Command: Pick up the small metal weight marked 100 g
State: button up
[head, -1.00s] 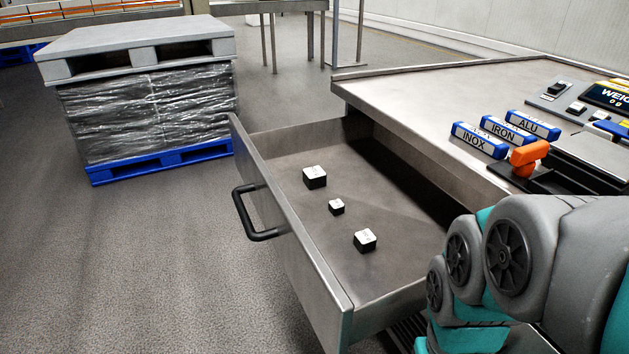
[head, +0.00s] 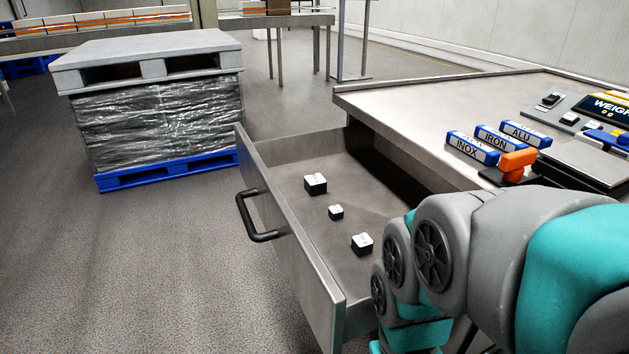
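Three small blocks with white tops and dark sides lie apart in the open metal drawer (head: 322,290). The largest block (head: 315,183) is farthest back, the smallest block (head: 336,212) is in the middle, and a medium block (head: 362,244) is nearest. Their markings are too small to read, so I cannot tell which is marked 100 g. My arm comes in from the lower right, over the drawer's front right side. My gripper is out of view below the picture or hidden by the arm.
The drawer's black handle (head: 257,218) sticks out left. On the metal table (head: 420,103) are INOX (head: 472,148), IRON (head: 497,139) and ALU (head: 526,133) blocks, an orange-handled part (head: 518,161) and a weighing display (head: 608,104). A wrapped pallet stack (head: 155,120) stands behind left.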

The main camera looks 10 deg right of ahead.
aim_at(335, 212)
jog(key=k+l+z, duration=0.15)
jog(key=k+z, duration=0.15)
jog(key=k, duration=0.25)
jog(key=k+l+z, duration=0.2)
jog(key=k+z, duration=0.15)
jog(key=k, duration=0.15)
